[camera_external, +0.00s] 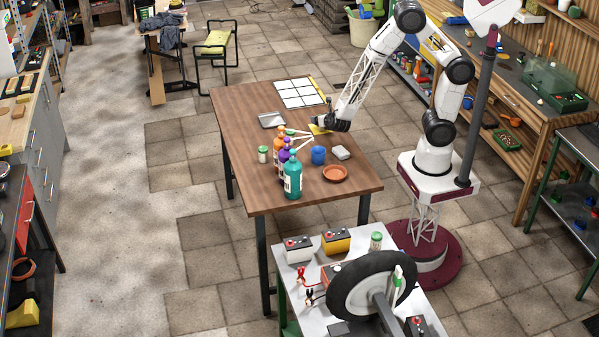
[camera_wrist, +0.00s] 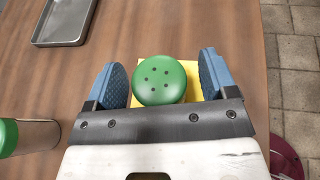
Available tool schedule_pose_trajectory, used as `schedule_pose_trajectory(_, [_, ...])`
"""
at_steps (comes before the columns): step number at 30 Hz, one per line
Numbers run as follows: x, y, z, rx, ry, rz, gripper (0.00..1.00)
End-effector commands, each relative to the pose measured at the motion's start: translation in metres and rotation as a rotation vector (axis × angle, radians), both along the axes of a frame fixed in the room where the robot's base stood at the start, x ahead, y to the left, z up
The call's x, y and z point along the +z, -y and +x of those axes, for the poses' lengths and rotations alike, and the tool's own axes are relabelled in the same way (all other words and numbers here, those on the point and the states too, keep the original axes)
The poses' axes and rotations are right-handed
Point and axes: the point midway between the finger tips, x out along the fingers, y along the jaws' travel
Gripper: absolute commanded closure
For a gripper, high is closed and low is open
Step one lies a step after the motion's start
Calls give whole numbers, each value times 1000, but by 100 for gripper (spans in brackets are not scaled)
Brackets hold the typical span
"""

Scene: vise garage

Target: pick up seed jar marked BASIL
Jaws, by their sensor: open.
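In the wrist view, a green-lidded jar (camera_wrist: 160,80) with small dark holes in its lid stands between my gripper's two blue fingers. My gripper (camera_wrist: 161,70) is open around it, with a visible gap at each side. The jar's label is hidden, so I cannot tell if it reads BASIL. In the external view my gripper (camera_external: 322,127) is low over the wooden table, and the jar is not clearly visible. Another green-lidded jar (camera_wrist: 35,136) is at the wrist view's left edge. A green-lidded jar (camera_external: 263,155) stands left of the bottles; its label is unreadable.
A yellow item (camera_wrist: 191,82) lies beneath the jar. A metal tray (camera_external: 271,120), pump bottles (camera_external: 292,178), a blue cup (camera_external: 318,155), a terracotta dish (camera_external: 335,173) and a grey block (camera_external: 341,152) share the table. Another green-topped jar (camera_external: 376,241) stands on the front bench.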

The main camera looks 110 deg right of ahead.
Motion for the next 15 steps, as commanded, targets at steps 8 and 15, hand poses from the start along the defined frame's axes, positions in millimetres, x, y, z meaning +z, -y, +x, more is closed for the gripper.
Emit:
schedule_pose_trajectory(8, [0, 0, 0, 0, 0, 0, 22])
schedule_pose_trajectory(15, [0, 0, 0, 0, 0, 0, 39])
